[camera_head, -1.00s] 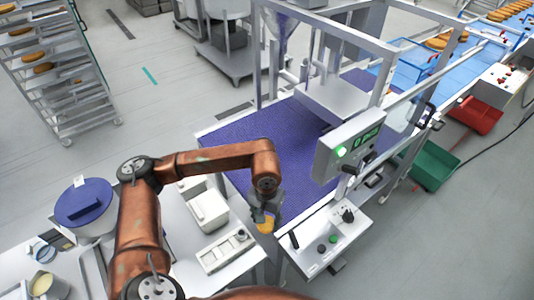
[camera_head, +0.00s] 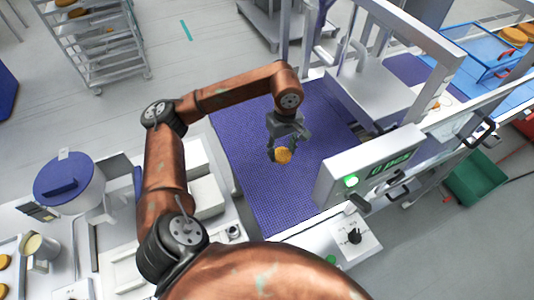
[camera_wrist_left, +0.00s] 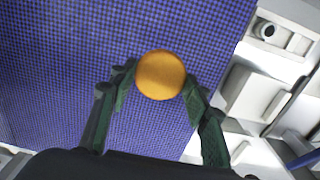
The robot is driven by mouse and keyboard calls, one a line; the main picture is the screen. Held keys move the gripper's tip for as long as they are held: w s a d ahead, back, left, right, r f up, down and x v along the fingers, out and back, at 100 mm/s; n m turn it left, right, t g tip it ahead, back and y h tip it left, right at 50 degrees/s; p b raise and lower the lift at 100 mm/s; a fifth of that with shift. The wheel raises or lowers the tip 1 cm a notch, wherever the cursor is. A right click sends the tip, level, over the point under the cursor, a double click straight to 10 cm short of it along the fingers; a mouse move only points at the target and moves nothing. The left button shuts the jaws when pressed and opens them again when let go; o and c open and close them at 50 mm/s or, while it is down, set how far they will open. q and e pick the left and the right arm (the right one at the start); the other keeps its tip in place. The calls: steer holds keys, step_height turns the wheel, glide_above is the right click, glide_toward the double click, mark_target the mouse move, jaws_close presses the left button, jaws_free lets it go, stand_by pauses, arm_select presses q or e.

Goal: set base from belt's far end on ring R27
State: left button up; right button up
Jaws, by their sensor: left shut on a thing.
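A round golden base (camera_head: 283,155) is held between the fingertips of my left gripper (camera_head: 284,145). The base also shows in the left wrist view (camera_wrist_left: 160,75), with a green-padded finger on each side of it. My left gripper is shut on it. The gripper and base are over the purple belt (camera_head: 245,165); the gap below them is hard to judge. No ring label can be read, so I cannot pick out ring R27. My right gripper is not in view.
A control box with a green lamp and display (camera_head: 370,168) stands right of the gripper, under a grey frame. A blue-lidded tub (camera_head: 68,180) and white equipment stand at left. A rack (camera_head: 95,45) is at the back left, and a green crate (camera_head: 475,178) is at right.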

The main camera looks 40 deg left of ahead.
arm_select(q)
steer(key=w+a+n, duration=0.1)
steer(key=a+n, duration=0.1)
steer(key=a, duration=0.1)
steer(key=p, duration=0.1)
glide_toward(262, 146)
steer(key=shift+s+d+f, duration=0.4)
steer(key=shift+d+f, duration=0.35)
steer(key=shift+w+a+f, duration=0.25)
steer(key=shift+a+f, duration=0.2)
steer(key=shift+f, duration=0.25)
steer(key=f, duration=0.3)
steer(key=shift+w+a+f+p, duration=0.1)
steer(key=shift+a+f+p, duration=0.15)
steer(key=shift+p, duration=0.15)
steer(key=shift+d, duration=0.1)
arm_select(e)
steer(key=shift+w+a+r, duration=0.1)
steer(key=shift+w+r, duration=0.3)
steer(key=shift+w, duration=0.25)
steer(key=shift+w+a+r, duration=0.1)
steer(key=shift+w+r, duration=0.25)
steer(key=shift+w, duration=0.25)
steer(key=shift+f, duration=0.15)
arm_select(q)
steer(key=o, duration=0.8)
steer(key=shift+f, duration=0.1)
steer(key=shift+c, duration=0.2)
